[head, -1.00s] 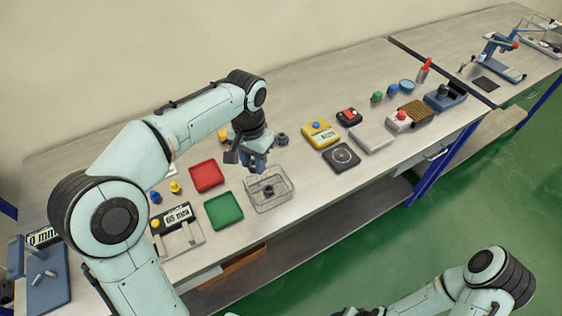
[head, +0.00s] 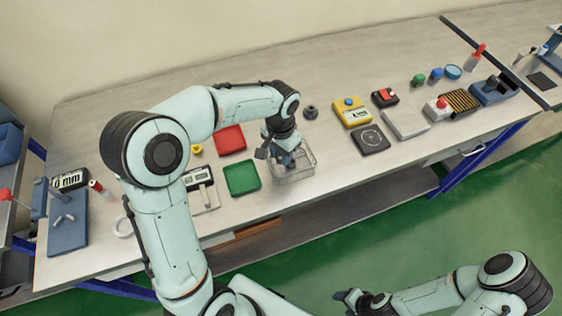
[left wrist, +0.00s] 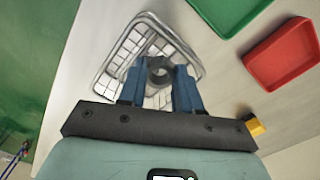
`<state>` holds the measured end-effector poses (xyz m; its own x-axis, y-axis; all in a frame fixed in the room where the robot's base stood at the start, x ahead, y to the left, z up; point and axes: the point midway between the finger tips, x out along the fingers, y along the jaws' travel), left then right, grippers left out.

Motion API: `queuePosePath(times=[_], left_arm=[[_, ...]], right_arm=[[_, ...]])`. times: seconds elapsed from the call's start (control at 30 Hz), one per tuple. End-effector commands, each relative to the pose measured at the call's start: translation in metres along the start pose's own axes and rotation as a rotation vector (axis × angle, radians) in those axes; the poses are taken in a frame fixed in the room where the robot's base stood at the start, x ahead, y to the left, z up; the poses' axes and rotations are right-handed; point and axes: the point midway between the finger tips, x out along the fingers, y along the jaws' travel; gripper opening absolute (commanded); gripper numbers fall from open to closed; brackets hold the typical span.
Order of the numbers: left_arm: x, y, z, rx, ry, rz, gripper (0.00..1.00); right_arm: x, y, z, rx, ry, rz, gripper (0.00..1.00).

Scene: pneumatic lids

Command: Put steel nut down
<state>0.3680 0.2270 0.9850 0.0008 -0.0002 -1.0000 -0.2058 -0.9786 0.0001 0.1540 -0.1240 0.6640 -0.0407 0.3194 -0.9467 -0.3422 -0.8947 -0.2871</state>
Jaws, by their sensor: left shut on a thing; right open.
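A dark grey steel nut (left wrist: 160,70) sits between the two blue fingertips of my left gripper (left wrist: 158,76) in the left wrist view. My left gripper (head: 288,162) is shut on it and points down inside the wire basket (head: 298,175). The basket also shows around the fingers in the left wrist view (left wrist: 123,55). In the head view the held nut is hidden by the gripper. I cannot tell whether it touches the basket floor. Another dark nut (head: 310,112) stands on the bench behind the basket. My right gripper (head: 352,298) is open, low at the front, away from the bench.
A green tray (head: 242,177) and a red tray (head: 229,139) lie left of the basket. A yellow device (head: 352,112), a black square pad (head: 370,140) and a grey plate (head: 405,125) lie to the right. Bare bench surrounds the loose nut.

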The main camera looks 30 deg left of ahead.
Motion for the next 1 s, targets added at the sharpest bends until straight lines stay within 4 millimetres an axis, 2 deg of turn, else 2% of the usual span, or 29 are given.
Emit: queuePosePath(times=[0.3, 0.57, 0.6, 0.67, 1.0], left_arm=[[0.041, 0.000, 0.001, 0.001, -0.003, 0.000, 0.00], [0.050, 0.000, 0.003, -0.003, -0.011, 0.002, 0.00], [0.050, -0.001, 0.004, -0.003, -0.012, 0.002, 0.40], [0.051, -0.001, 0.004, -0.004, -0.012, 0.002, 0.59], [0.052, -0.002, 0.005, -0.007, -0.015, 0.002, 0.59]], right_arm=[[0.004, 0.002, 0.003, 0.001, -0.003, 0.001, 0.59], [0.005, 0.003, 0.004, 0.002, -0.004, 0.002, 0.59], [0.005, 0.003, 0.004, 0.002, -0.004, 0.002, 0.59], [0.005, 0.003, 0.004, 0.002, -0.005, 0.002, 0.59], [0.006, 0.004, 0.004, 0.002, -0.006, 0.002, 0.59]])
